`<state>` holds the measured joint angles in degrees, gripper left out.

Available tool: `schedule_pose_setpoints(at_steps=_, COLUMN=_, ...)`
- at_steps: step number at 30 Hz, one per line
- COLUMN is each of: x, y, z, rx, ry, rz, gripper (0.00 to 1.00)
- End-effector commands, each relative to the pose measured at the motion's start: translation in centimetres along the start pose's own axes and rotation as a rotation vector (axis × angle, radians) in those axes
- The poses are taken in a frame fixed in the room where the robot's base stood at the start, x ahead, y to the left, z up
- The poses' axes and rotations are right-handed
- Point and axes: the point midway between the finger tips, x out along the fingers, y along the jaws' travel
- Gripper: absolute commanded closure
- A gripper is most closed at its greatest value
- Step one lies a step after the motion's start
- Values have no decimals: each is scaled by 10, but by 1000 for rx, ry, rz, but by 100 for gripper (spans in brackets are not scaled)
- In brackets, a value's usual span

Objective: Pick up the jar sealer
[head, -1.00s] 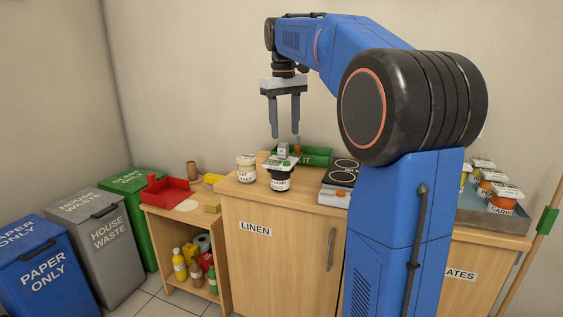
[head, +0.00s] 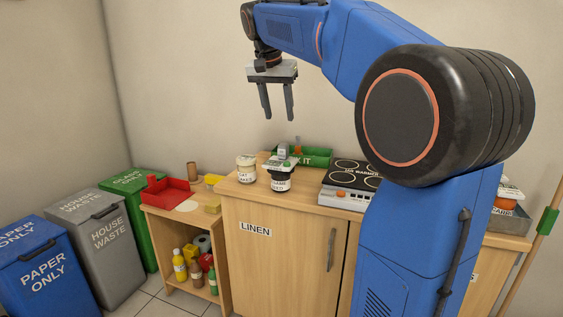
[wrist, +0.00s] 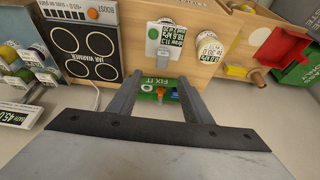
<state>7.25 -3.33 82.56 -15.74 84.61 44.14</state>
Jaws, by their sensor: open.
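My gripper (head: 278,114) is open and empty, pointing down, well above the cabinet top. In the wrist view its fingers (wrist: 160,82) are apart over the green FIX IT tray. A small grey block with a green part (head: 283,152), which may be the jar sealer, appears at the lid of a dark jar (head: 280,183). I cannot tell whether it rests on the lid. In the wrist view this grey-green thing (wrist: 153,33) overlaps the labelled jar (wrist: 175,36), beyond the fingertips and apart from them.
A white-lidded jar (head: 245,174) stands left of the dark jar. The green tray (head: 316,158) holding small items is behind it. The jar warmer (head: 347,197) is to the right, and a red tray (head: 168,195) is on the lower shelf unit. The air around my gripper is clear.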

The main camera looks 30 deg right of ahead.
Motion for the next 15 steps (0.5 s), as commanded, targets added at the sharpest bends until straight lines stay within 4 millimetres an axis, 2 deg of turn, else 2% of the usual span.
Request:
schedule_pose_setpoints(at_steps=9, x=57, y=0, z=0, rx=-1, ry=-2, rz=1, gripper=55)
schedule_pose_setpoints(at_steps=15, x=80, y=0, z=0, rx=-1, ry=-1, rz=0, gripper=55)
